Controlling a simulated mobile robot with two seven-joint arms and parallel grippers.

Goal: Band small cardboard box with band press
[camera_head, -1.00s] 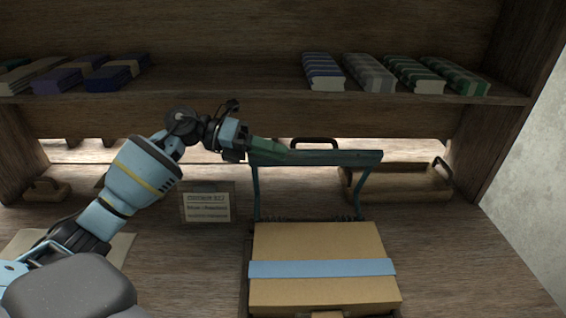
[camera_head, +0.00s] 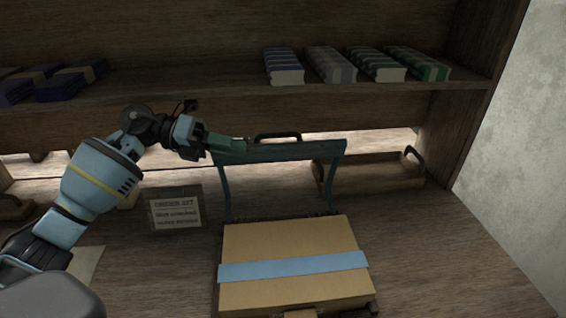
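The cardboard box (camera_head: 290,242) is flat and tan and lies on the base of the band press at the front. A light blue band (camera_head: 293,266) runs across its top from side to side. The press's teal frame (camera_head: 280,151) stands raised behind the box, with a crossbar on two side arms. My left gripper (camera_head: 207,143) is at the left end of the crossbar, beside a dark green piece there. Its fingers are too small and dark to tell whether they are closed on it. My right gripper is not in view.
A label card (camera_head: 176,209) stands left of the press. A wooden tray (camera_head: 372,175) with a dark handle sits behind it to the right. The shelf (camera_head: 200,92) above holds several banded bundles. The table right of the box is clear.

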